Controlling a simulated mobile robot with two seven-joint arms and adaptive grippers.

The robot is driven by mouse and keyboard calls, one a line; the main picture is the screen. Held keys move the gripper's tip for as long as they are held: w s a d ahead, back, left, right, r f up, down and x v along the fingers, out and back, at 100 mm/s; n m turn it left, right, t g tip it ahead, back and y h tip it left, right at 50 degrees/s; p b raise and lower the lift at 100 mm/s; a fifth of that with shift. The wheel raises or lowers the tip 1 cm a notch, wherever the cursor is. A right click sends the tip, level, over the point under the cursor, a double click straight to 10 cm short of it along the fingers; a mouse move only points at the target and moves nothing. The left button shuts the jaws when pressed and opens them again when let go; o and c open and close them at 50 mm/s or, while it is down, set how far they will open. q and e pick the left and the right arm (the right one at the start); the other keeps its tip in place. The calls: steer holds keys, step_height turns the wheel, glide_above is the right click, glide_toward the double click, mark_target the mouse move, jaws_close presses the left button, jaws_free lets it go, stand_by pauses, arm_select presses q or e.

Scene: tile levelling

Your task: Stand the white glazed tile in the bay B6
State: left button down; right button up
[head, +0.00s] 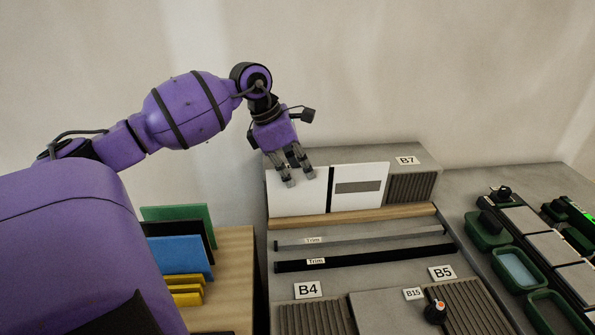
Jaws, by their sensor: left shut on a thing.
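The white glazed tile (297,200) stands upright at the left end of the raised back rack, behind a wooden strip (350,216). My left gripper (299,179) reaches down from above and is shut on the tile's upper part, its fingers in front of the tile's face. No B6 label shows; the gripper and tile cover part of the rack there, so I cannot tell the bay's name or whether the tile is fully seated. My right gripper is out of view.
Right of the tile stands a white panel with a grey stripe (368,171), then a ribbed bay under the B7 label (407,160). Two trim bars (365,256) lie in front. B4 (308,290) and B5 (442,273) mark nearer bays. Coloured tiles (180,254) stand at left.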

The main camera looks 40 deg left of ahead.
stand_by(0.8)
arm_select(q)
steer(key=c, duration=1.9)
jaws_free()
steer(key=shift+a, duration=0.1)
steer(key=shift+c, duration=0.2)
steer(key=shift+o, duration=0.5)
steer(key=shift+f, duration=0.1)
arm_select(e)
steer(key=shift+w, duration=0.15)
arm_select(q)
steer(key=shift+r+p, duration=0.95)
steer(key=shift+r, duration=2.1)
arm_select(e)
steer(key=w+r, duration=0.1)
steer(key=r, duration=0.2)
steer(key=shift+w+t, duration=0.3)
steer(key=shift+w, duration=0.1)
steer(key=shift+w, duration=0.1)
